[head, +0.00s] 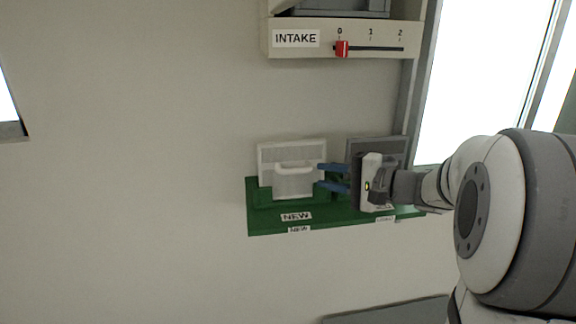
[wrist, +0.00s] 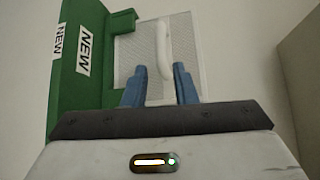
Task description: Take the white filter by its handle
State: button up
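The white filter (head: 305,154) stands upright in the left place of a green shelf (head: 340,216), above a "NEW" label. Its white handle (head: 294,182) sticks out from its front. My gripper (head: 321,177) is just right of the handle, with its two blue fingers apart and pointing left at it. In the wrist view, the filter's mesh face (wrist: 188,60) lies beyond the open fingers (wrist: 160,75). The handle (wrist: 163,48) lies ahead, its near end lined up with the gap between the fingers. I cannot tell whether a finger touches it.
A grey filter (head: 378,147) stands at the shelf's right, partly hidden behind my gripper. Above is an intake housing (head: 325,50) with a red slider (head: 342,49) near 0. A bright window (head: 485,80) is at the right. The wall left of the shelf is clear.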

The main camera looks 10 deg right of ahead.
aim_at(301, 172)
jog(key=p+x, duration=0.1)
jog(key=x, duration=0.2)
jog(key=p+x, duration=0.2)
jog(key=x, duration=0.2)
jog(key=shift+s+a+r, duration=0.1)
jog(key=shift+a+r, duration=0.1)
jog(key=shift+a, duration=0.15)
jog(key=shift+a+f, duration=0.1)
jog(key=shift+c, duration=0.4)
grip_shut()
